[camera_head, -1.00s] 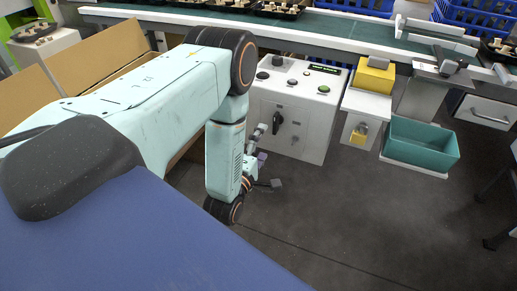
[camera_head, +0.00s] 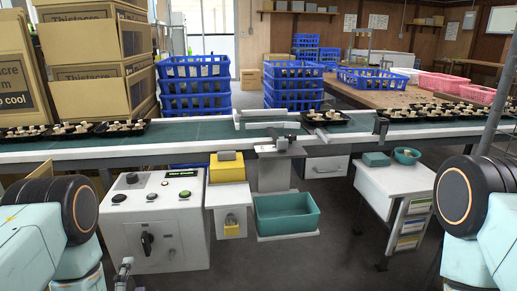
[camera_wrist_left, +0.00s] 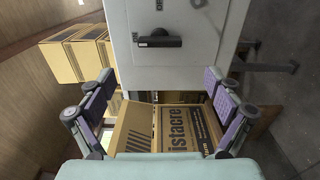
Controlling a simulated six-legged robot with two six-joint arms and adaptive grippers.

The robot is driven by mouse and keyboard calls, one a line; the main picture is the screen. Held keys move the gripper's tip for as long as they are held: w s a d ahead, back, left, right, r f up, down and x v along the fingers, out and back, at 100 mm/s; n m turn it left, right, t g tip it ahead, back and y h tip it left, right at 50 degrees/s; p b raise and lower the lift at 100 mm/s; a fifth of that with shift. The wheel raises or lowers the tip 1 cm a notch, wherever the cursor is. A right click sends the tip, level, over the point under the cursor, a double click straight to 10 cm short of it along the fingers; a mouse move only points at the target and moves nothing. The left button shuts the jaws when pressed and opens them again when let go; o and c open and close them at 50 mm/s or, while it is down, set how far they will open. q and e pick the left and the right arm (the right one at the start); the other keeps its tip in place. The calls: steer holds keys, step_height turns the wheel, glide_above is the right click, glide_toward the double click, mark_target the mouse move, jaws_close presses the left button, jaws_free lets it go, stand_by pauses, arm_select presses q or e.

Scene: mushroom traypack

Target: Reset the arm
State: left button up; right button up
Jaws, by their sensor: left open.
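My left gripper (camera_head: 127,278) shows only in small part at the bottom left of the head view, low in front of the white control cabinet. It is clear in the left wrist view (camera_wrist_left: 158,80), where its two purple-padded fingers stand wide apart with nothing between them. Beyond the fingers are a printed cardboard box (camera_wrist_left: 180,127) and the cabinet's grey front (camera_wrist_left: 190,55). Parts of both my arms show at the left and right edges of the head view. My right gripper is out of view.
The control cabinet (camera_head: 152,228) stands close by my left arm. A conveyor (camera_head: 190,133) with black mushroom trays (camera_head: 115,128) crosses behind it. A teal bin (camera_head: 287,213) and a white side table (camera_head: 395,186) stand to the right. Dark floor is open between them.

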mark_target(144, 248)
arm_select(q)
steer(key=x, duration=1.1)
steer(key=shift+w+a, duration=0.15)
